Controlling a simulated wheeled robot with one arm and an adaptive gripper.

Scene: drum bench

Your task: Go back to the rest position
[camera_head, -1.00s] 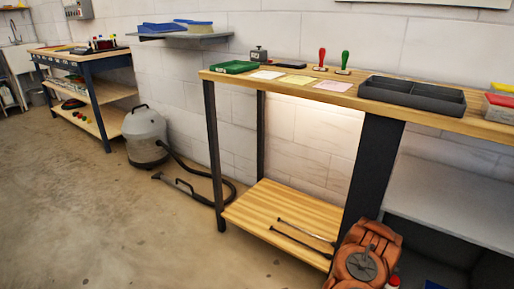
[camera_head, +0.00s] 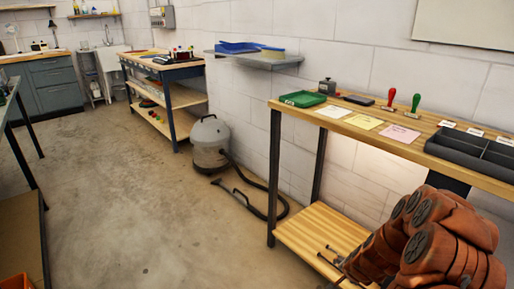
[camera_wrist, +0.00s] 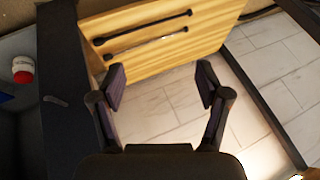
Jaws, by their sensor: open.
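My gripper (camera_wrist: 161,88) is open in the wrist view, with nothing between its two dark fingers. Beyond the fingers are the white wall and the bench's lower wooden shelf (camera_wrist: 205,42), where two dark rods (camera_wrist: 148,28) lie. In the head view my orange-brown arm fills the lower right, in front of the drum bench (camera_head: 285,112), and my gripper cannot be made out there. On the bench stand a green tray (camera_head: 303,99), a red-handled stamp (camera_head: 389,98), a green-handled stamp (camera_head: 414,104), and paper sheets (camera_head: 363,122).
A dark divided tray (camera_head: 475,150) sits at the bench's right. A vacuum cleaner (camera_head: 210,143) with its hose stands on the floor left of the bench. A second workbench (camera_head: 180,75) and a sink (camera_head: 112,58) are farther back. The middle floor is clear.

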